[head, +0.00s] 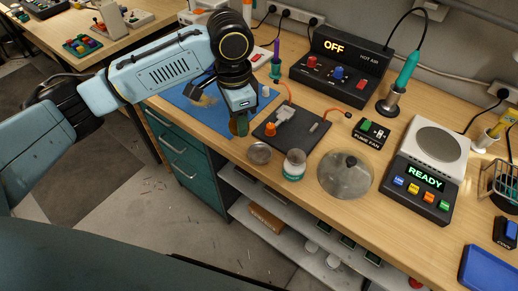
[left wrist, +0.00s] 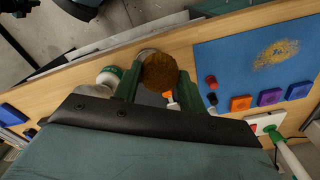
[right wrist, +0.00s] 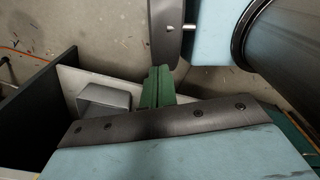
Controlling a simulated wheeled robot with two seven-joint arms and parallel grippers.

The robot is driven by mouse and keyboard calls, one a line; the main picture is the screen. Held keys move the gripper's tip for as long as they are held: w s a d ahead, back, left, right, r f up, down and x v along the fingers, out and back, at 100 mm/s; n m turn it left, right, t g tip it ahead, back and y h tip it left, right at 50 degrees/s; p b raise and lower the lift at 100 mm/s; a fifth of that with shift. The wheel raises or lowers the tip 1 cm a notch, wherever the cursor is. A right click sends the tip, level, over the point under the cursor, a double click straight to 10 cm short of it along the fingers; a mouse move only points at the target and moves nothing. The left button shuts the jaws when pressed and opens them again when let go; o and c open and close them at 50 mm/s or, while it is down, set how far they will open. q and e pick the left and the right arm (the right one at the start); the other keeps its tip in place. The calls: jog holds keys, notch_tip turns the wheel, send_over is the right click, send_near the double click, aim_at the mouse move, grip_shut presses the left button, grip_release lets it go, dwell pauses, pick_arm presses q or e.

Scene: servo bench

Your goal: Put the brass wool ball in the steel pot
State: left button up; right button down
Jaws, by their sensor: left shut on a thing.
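The brass wool ball (left wrist: 162,72) is a brown-gold round clump between the two green fingers of my left gripper (left wrist: 157,76) in the left wrist view. In the head view my left gripper (head: 239,124) is shut on it, above the bench near its front edge. The small round steel pot (head: 260,153) stands at the front edge, just right of and below that gripper in the picture. In the left wrist view its rim (left wrist: 146,54) shows partly behind the ball. My right gripper (right wrist: 158,72) is shut and empty in the right wrist view, away from the bench top.
A white-topped jar (head: 294,165) stands right of the pot, with a round lid (head: 345,177) beyond it. A dark plate (head: 312,132) with small parts lies behind. The blue mat (head: 183,98) carries brass-coloured scraps. The hot air station (head: 340,68) stands at the back.

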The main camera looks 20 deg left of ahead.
aim_at(260, 154)
pick_arm(q)
jog(key=m, duration=0.2)
jog(key=shift+w+d+r+m, duration=0.1)
jog(key=shift+w+d+m, duration=0.1)
jog(key=shift+d+m, duration=0.15)
jog(key=shift+w+d+m+p, duration=0.2)
jog(key=shift+d+m+p, duration=0.15)
jog(key=shift+m, duration=0.6)
jog(key=d+f+m, duration=0.1)
jog(key=f+m, duration=0.2)
jog(key=m, duration=0.1)
jog(key=w+d+f+m+p, duration=0.1)
jog(key=f+m, duration=0.3)
jog(key=d+f+m+p, duration=0.1)
jog(key=f+m, duration=0.2)
jog(key=m, duration=0.1)
jog(key=shift+w+f+m, duration=0.2)
jog(key=shift+w+m, duration=0.05)
jog(key=shift+m, duration=0.15)
pick_arm(e)
jog(key=r, duration=0.1)
jog(key=w+r, duration=0.1)
jog(key=r, duration=0.1)
jog(key=shift+w+d+r, duration=0.1)
jog(key=shift+w+d, duration=0.15)
jog(key=shift+w, duration=0.15)
pick_arm(q)
jog(key=shift+f, duration=0.15)
